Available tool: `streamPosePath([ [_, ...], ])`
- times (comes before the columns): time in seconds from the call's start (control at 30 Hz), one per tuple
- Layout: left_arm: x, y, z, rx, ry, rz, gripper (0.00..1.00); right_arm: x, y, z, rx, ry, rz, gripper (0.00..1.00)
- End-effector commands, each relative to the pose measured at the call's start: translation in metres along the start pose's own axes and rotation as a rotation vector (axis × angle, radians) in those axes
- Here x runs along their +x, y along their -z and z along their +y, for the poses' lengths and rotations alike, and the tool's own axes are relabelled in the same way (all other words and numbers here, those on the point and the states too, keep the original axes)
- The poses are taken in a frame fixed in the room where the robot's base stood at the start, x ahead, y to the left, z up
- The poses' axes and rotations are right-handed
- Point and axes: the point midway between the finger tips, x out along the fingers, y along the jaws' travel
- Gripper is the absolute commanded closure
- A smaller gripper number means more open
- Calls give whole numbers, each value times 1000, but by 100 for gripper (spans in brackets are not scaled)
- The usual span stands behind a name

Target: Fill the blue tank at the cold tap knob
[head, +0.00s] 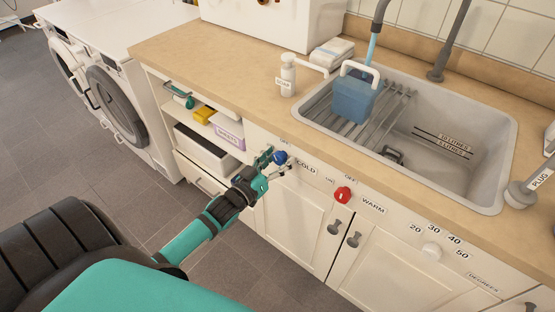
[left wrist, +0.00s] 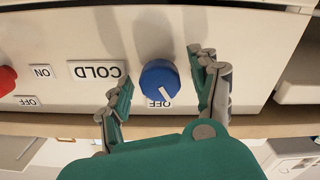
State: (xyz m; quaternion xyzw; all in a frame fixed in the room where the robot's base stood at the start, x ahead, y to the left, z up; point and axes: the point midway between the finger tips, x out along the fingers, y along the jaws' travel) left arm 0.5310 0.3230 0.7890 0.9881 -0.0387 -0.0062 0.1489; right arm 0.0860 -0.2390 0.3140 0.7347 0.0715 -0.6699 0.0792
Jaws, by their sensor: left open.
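The blue tank (head: 354,98), with a white handle, stands on the rack in the sink, under the spout (head: 379,12). A light blue strip that looks like water runs from the spout down behind the handle. The blue cold knob (head: 280,157) is on the cabinet front beside the COLD label. My left gripper (head: 274,165) is open at the knob. In the left wrist view, the knob (left wrist: 160,78) lies between the spread fingers of the gripper (left wrist: 160,88), with visible gaps on both sides. Its white mark points towards the OFF label (left wrist: 158,103). My right gripper is out of view.
The red warm knob (head: 342,194) and white temperature knob (head: 431,251) are farther right on the cabinet front. A soap bottle (head: 287,78) stands left of the sink (head: 480,140). Open shelves (head: 208,132) are left of the cold knob. Washing machines (head: 120,95) stand at upper left.

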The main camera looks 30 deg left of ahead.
Motion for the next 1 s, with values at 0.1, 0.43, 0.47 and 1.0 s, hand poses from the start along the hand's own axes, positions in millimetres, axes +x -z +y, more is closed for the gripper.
streamPosePath([
  [0.1,0,0,0,0,0,0,38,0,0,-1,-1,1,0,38],
  [0.43,0,0,0,0,0,0,73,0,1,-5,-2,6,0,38],
  [0.47,0,0,0,0,0,0,77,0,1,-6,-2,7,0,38],
  [1.0,0,2,1,106,0,1,94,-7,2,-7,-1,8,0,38],
])
